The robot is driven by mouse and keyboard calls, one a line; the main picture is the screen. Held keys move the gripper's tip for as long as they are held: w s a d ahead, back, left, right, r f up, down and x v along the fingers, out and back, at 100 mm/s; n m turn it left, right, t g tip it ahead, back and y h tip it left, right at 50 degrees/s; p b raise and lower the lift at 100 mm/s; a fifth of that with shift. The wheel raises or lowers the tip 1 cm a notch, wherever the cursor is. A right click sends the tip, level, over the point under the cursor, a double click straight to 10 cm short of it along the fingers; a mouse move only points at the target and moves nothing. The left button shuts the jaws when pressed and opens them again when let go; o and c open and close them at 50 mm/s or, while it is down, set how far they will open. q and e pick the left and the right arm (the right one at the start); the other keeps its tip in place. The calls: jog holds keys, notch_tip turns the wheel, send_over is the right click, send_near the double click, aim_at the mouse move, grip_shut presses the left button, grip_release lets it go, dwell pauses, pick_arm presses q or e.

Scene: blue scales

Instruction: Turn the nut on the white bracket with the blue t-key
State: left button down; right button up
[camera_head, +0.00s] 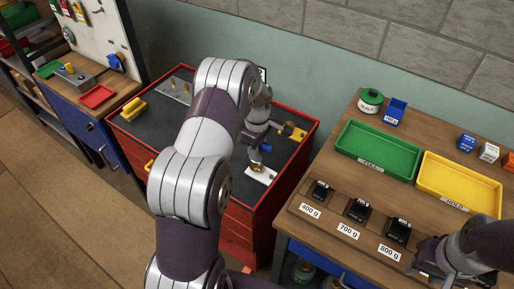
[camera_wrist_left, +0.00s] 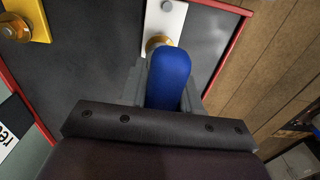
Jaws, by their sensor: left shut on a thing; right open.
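The white bracket (camera_head: 262,176) lies on the dark top of the red cabinet, and it also shows in the left wrist view (camera_wrist_left: 176,20). A brass nut (camera_wrist_left: 155,42) sits on it. My left gripper (camera_head: 259,147) is shut on the blue t-key (camera_wrist_left: 168,80), just above the bracket. The key's blue handle covers part of the nut; its working end is hidden, so I cannot tell whether it is seated on the nut. My right gripper (camera_head: 418,264) is open and low over the wooden table, near the 800 g weight.
A yellow bracket (camera_head: 293,131) with a brass part (camera_wrist_left: 15,30) stands behind the white one. The red cabinet (camera_head: 128,135) has a raised red rim. The wooden table holds a green tray (camera_head: 350,133), a yellow tray (camera_head: 432,192) and black weights (camera_head: 358,209).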

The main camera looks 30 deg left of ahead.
pick_arm(q)
jog(key=shift+f+b, duration=0.5)
jog(key=shift+f, duration=0.35)
dwell(0.3)
jog(key=shift+r+m+p, duration=0.1)
jog(key=shift+m+p, duration=0.2)
jog(key=shift+m, duration=0.7)
